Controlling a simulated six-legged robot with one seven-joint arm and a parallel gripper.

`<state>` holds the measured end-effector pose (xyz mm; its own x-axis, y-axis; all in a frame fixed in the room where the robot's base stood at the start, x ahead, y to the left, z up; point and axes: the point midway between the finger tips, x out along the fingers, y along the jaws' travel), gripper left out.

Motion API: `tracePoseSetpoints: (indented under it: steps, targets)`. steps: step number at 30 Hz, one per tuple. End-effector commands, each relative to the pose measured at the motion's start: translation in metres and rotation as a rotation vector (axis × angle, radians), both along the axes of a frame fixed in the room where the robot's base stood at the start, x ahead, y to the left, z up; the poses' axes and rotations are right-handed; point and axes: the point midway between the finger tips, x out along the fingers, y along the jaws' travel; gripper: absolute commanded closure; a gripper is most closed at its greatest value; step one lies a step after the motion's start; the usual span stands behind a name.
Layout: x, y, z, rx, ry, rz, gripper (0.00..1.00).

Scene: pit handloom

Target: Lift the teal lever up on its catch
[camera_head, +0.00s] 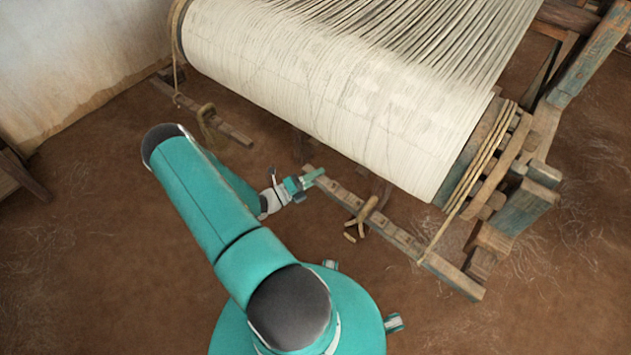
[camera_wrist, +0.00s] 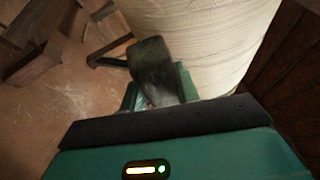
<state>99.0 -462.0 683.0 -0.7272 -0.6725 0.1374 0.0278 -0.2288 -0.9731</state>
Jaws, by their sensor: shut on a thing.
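My gripper (camera_head: 302,183) is at this end, coming from the left. In the wrist view the lever (camera_wrist: 151,62) is a dark, worn greenish bar running between the two teal fingers of my gripper (camera_wrist: 158,92). My gripper is shut on it. The rest of the lever and its catch are hidden or too small to make out, so I cannot tell whether it sits on the catch.
The large roll of pale warp threads (camera_head: 330,95) stands just behind the lever. Loom posts (camera_head: 520,205) stand at right. The brown floor (camera_head: 110,240) is clear at left.

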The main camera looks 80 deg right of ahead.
Motion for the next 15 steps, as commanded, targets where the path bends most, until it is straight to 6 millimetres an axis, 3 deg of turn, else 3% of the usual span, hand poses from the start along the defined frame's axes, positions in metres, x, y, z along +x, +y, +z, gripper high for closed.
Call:
tracePoseSetpoints:
  steps: [7,8,9,11,15]
  targets:
    - [0.0017,-0.0002,-0.0012,0.003,-0.004,0.003,1.0]
    - [0.0018,-0.0002,-0.0014,0.003,-0.004,0.003,0.67]
    - [0.0019,-0.0001,-0.0015,0.003,-0.004,0.003,0.59]
    - [0.0018,-0.0001,-0.0017,0.004,-0.005,0.003,0.47]
    - [0.0016,0.0003,-0.0019,0.005,-0.005,0.002,0.47]
